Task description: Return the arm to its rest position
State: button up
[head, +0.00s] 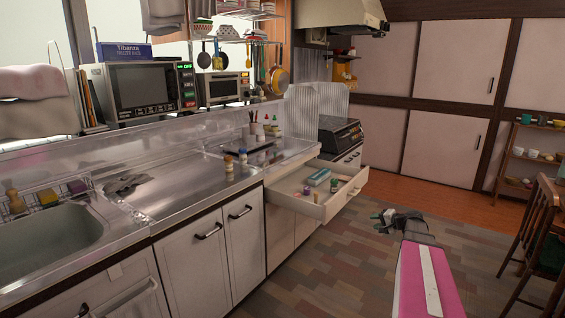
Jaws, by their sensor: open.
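My gripper (383,217) is at the end of my pink and white arm, at the lower right of the head view. It is over the floor, apart from the counter and the furniture. It looks empty, with its small fingers pointing left toward the open drawer (322,208). The drawer is pulled out of the counter front and holds several small items, among them a light blue box (317,177).
The steel counter (170,205) with a sink (45,240) runs along the left. Two small bottles (229,166) stand near its edge. A wooden chair (530,235) stands at the right. The patterned floor (330,275) between is clear.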

jog(key=s+a+f+n+g+h, duration=0.3)
jog(key=s+a+n+g+h, duration=0.1)
jog(key=s+a, duration=0.7)
jog(key=s+a+f+n+g+h, duration=0.4)
jog(key=s+a+g, duration=0.1)
jog(key=s+a, duration=0.6)
jog(key=s, duration=0.2)
jog(key=shift+s+a+f+g+h, duration=0.25)
jog(key=shift+s+a+g+h, duration=0.05)
jog(key=shift+s+a+g, duration=0.1)
